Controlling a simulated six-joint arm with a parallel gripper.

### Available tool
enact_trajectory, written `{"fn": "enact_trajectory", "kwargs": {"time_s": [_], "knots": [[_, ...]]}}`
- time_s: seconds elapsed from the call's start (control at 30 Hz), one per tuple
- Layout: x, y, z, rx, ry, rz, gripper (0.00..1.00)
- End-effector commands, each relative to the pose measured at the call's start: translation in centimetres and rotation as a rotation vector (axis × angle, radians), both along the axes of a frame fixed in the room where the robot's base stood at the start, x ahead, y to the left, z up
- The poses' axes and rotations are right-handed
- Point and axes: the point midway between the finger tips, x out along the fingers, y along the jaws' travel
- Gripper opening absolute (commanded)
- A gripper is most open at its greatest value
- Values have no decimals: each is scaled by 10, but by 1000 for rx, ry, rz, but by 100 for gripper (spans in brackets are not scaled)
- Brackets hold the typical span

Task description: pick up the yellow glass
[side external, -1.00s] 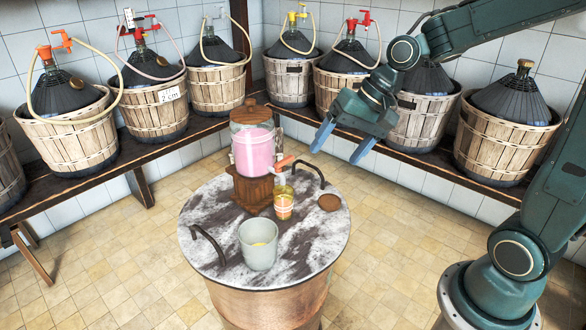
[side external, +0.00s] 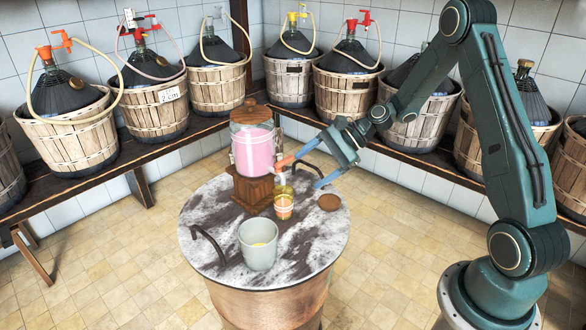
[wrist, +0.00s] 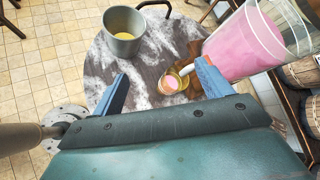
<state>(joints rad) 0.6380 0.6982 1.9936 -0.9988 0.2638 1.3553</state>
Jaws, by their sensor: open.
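The yellow glass (side external: 284,206) stands upright on the round marble-topped table, just in front of the drink dispenser's wooden base. It has a yellow rim and an orange-pink lower part. In the wrist view the glass (wrist: 171,87) shows between my two blue fingers, beyond their tips. My gripper (side external: 296,178) is open and empty. It is above and a little to the right of the glass, apart from it, with its fingers pointing down and left. In the wrist view my gripper (wrist: 163,70) has its fingers spread wide.
The dispenser (side external: 253,150) with pink liquid stands close behind the glass, its orange-handled tap (side external: 283,162) near my left fingertip. A grey pot (side external: 258,247) with something yellow inside stands in front. Dark handles and a small brown disc (side external: 329,203) are on the tabletop (side external: 215,215).

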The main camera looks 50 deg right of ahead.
Motion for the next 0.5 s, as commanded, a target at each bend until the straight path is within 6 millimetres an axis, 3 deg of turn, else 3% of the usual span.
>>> {"fn": "enact_trajectory", "kwargs": {"time_s": [0.2, 0.5], "knots": [[8, -25, -36, 232, 85, -174, 78], [11, -53, -73, 508, 174, -366, 78]]}}
